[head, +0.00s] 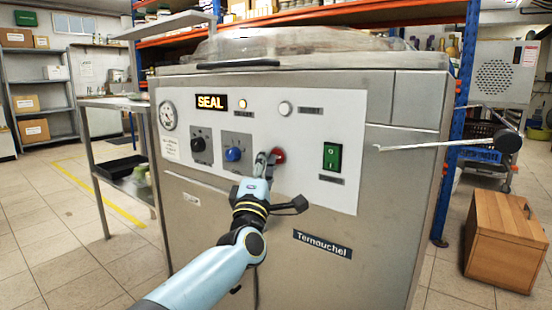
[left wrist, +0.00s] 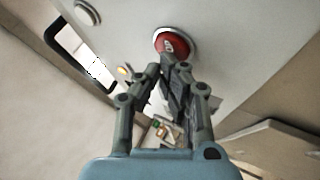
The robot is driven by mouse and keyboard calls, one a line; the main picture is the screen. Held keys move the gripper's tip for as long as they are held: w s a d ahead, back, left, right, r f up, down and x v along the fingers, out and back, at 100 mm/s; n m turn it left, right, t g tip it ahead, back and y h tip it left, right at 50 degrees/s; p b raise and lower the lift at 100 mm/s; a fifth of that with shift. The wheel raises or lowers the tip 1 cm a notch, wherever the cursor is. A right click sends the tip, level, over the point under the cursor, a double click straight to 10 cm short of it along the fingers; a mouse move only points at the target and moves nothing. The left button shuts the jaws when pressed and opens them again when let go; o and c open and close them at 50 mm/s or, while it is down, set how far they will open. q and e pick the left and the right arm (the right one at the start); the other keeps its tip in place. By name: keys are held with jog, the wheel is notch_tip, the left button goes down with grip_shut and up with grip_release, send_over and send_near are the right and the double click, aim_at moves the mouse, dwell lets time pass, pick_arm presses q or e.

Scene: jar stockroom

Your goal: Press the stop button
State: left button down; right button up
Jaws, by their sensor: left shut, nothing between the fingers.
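The red stop button (head: 278,155) sits on the white control panel (head: 345,110) of a steel machine, right of a blue knob (head: 234,154). It also shows in the left wrist view (left wrist: 171,42) as a red cap in a pale ring, just beyond my fingertips. My left gripper (head: 266,160) is shut and empty, its tips at the left edge of the button; in the left wrist view the gripper (left wrist: 172,68) overlaps the button's lower edge. I cannot tell whether the tips touch it. My right gripper is not in view.
A lit display (head: 211,102) reads SEAL. A green switch (head: 332,156) is right of the button and a black knob (head: 198,144) is at the left. A thin rod (head: 440,145) sticks out in front of the machine's right side. A wooden box (head: 505,240) stands on the floor at the right.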

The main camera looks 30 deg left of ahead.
pick_arm(q)
jog(key=shift+w, duration=0.25)
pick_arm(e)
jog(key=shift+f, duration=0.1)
pick_arm(q)
jog(key=shift+s, duration=0.1)
jog(key=shift+s+p, duration=0.35)
jog(key=shift+s, duration=0.45)
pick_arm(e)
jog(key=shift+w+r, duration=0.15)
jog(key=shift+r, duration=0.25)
